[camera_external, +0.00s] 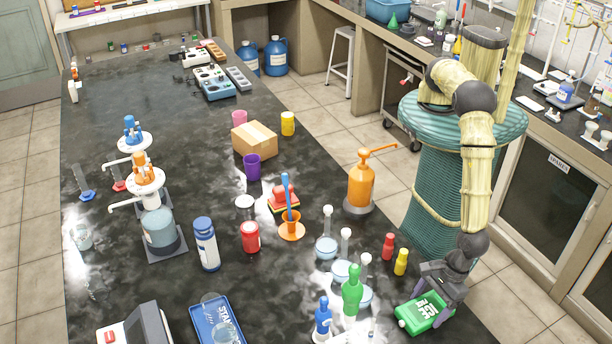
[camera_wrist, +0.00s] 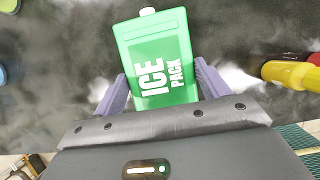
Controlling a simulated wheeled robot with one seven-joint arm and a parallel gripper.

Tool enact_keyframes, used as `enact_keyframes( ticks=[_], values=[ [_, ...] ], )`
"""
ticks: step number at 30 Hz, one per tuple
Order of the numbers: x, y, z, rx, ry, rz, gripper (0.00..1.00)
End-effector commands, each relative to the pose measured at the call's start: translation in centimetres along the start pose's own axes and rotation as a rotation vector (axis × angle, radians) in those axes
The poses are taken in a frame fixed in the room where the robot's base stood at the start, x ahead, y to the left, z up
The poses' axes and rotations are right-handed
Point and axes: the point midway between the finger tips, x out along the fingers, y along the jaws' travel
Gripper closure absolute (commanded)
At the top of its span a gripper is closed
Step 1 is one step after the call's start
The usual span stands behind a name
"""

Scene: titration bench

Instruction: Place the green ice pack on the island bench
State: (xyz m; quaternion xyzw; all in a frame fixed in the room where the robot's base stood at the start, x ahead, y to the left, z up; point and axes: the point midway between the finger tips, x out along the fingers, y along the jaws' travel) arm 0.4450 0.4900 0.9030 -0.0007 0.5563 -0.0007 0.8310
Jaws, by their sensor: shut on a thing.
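The green ice pack (camera_external: 424,313) is a flat green block with white lettering at the front right edge of the dark island bench (camera_external: 110,240). In the wrist view the ice pack (camera_wrist: 156,58) sits between the two purple fingers, its white cap pointing away from me. My gripper (camera_external: 436,296) is shut on it from the sides. My gripper also shows in the wrist view (camera_wrist: 162,90). The pack is at or just above the bench top; I cannot tell whether it touches.
Red (camera_external: 388,246) and yellow (camera_external: 401,261) small bottles stand just behind the pack. Glass flasks (camera_external: 342,268) and a green bottle (camera_external: 351,291) stand to its left. An orange pump bottle (camera_external: 361,183) stands farther back. The far bench top is clearer.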

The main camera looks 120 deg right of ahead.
Motion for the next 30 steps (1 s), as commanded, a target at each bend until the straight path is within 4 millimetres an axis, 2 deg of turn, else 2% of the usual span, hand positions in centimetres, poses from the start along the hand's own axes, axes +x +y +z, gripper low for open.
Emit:
enact_keyframes(
  ticks=[11, 12, 14, 15, 23, 30],
  values=[
    [0.4, 0.1, -0.1, 0.0, -0.002, 0.002, 0.58],
    [0.3, 0.0, -0.1, 0.0, -0.001, 0.001, 0.18],
    [0.3, 0.0, -0.1, 0.0, -0.001, 0.001, 0.06],
    [0.3, 0.0, -0.1, 0.0, -0.001, 0.001, 0.04],
    [0.2, 0.0, -0.1, 0.0, -0.001, 0.001, 0.04],
    [-1.2, 0.1, 0.1, 0.0, -0.002, 0.003, 0.04]
  ],
)
